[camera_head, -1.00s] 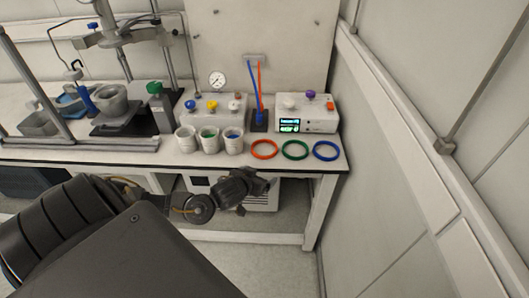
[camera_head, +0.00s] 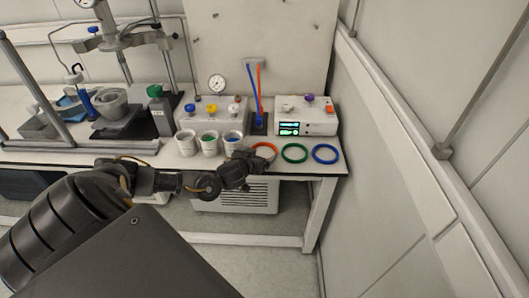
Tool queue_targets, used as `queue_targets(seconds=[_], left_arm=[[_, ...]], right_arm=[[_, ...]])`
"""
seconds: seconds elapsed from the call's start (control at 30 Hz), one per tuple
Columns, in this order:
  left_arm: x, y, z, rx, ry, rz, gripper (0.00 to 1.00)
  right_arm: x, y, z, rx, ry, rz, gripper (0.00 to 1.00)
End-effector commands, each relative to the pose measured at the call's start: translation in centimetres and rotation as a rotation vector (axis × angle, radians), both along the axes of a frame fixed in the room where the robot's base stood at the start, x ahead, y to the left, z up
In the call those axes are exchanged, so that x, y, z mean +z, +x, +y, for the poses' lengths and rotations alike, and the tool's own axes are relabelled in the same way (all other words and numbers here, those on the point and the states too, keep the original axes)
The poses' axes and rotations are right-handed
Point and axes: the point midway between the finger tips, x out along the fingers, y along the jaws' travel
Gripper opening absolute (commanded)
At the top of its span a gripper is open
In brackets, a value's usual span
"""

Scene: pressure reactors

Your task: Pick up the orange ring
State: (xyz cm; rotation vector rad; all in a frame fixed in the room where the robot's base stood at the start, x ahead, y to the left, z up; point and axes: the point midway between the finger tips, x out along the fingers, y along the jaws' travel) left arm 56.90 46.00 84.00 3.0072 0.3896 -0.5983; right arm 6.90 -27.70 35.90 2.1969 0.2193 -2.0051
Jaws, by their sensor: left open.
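The orange ring (camera_head: 266,146) lies flat on the bench near its front edge, left of the green ring (camera_head: 294,153) and the blue ring (camera_head: 325,153). My left gripper (camera_head: 262,163) is open at the front edge of the bench, right at the orange ring in the picture. It covers the ring's lower left part, so only the upper right arc shows. I cannot tell whether it touches the ring. My right gripper is not in view.
Three white cups (camera_head: 209,144) stand just left of the ring. Behind are a white control box with a screen (camera_head: 307,117) and a valve box (camera_head: 214,110). The grey stand of a reactor (camera_head: 118,123) is at the left. A wall bounds the right side.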

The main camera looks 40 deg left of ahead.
Motion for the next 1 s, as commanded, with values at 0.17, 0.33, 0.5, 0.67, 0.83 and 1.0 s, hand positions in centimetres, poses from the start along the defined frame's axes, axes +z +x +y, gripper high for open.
queue_targets(seconds=[0.17, 0.33, 0.5, 0.67, 0.83, 1.0], left_arm=[[-0.1, 1.6, 0.4, 0.001, 0.003, -0.002, 0.93], [-1.1, 3.7, 0.9, 0.001, 0.002, -0.002, 0.93], [-1.7, 4.7, 1.2, 0.001, 0.001, 0.000, 0.93], [-1.7, 4.7, 1.2, 0.000, 0.000, 0.000, 0.93], [-1.7, 4.7, 1.2, 0.000, 0.001, 0.000, 0.78], [-1.7, 4.7, 1.2, 0.000, 0.001, 0.000, 0.65]], right_arm=[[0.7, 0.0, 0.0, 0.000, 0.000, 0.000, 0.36], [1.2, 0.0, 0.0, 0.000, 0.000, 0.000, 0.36], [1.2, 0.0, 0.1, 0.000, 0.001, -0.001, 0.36], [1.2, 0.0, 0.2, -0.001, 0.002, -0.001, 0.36], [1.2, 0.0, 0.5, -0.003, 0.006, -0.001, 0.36], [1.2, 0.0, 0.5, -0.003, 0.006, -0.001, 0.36]])
